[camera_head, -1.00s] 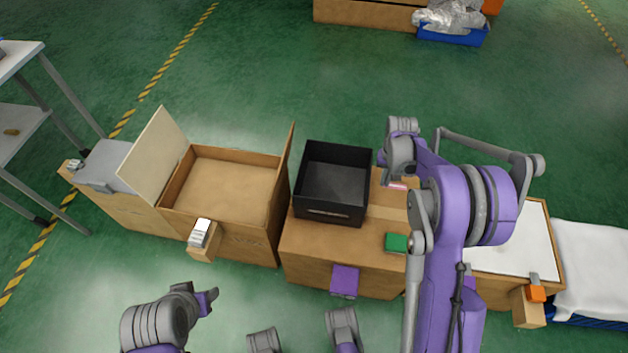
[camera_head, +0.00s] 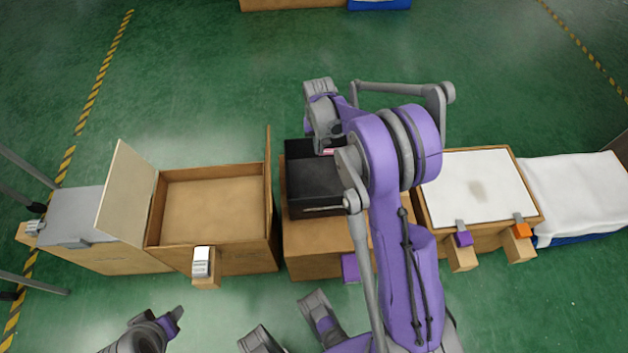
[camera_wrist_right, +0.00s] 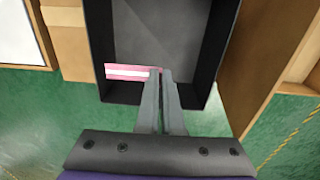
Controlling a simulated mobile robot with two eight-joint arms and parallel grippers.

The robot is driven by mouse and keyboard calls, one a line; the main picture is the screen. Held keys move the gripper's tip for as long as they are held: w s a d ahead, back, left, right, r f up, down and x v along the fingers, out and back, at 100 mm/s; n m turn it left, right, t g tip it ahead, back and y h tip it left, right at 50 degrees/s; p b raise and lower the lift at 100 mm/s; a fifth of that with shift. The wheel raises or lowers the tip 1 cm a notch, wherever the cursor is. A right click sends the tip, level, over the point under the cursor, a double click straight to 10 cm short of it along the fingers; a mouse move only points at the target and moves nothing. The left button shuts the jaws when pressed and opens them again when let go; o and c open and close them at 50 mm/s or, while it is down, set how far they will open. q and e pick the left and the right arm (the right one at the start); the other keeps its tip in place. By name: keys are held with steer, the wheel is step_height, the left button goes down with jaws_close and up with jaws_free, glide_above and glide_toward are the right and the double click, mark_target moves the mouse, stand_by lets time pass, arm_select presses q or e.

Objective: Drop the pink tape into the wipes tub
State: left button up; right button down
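The pink tape (camera_wrist_right: 128,71), a pink strip with a white band, sticks out to the left from my right gripper's fingertips (camera_wrist_right: 161,73) in the right wrist view. The fingers are nearly together, with the tape's end at their tips. A bit of the pink tape (camera_head: 329,151) shows in the head view over the black open tub (camera_head: 300,203), which I take as the wipes tub. My right gripper (camera_head: 326,143) is over the tub's opening; my arm hides part of it. My left gripper (camera_head: 175,316) is low at the left, away from everything; its fingers are unclear.
The tub stands on a wooden cabinet (camera_head: 315,262). To its left is an open wooden box (camera_head: 210,205) with raised lids. To its right is a white-topped box (camera_head: 475,185) with purple and orange levers, then a white cloth (camera_head: 578,190).

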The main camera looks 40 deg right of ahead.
steer(key=shift+d+f+b, duration=0.1)
steer(key=shift+f+b, duration=0.3)
steer(key=shift+f, duration=0.35)
step_height(320, 180, down, 4)
steer(key=shift+f+b, duration=0.15)
steer(key=shift+b, duration=1)
steer(key=c, duration=1)
jaws_free()
step_height(320, 180, up, 11)
steer(key=shift+f+p, duration=0.1)
steer(key=shift+p, duration=0.95)
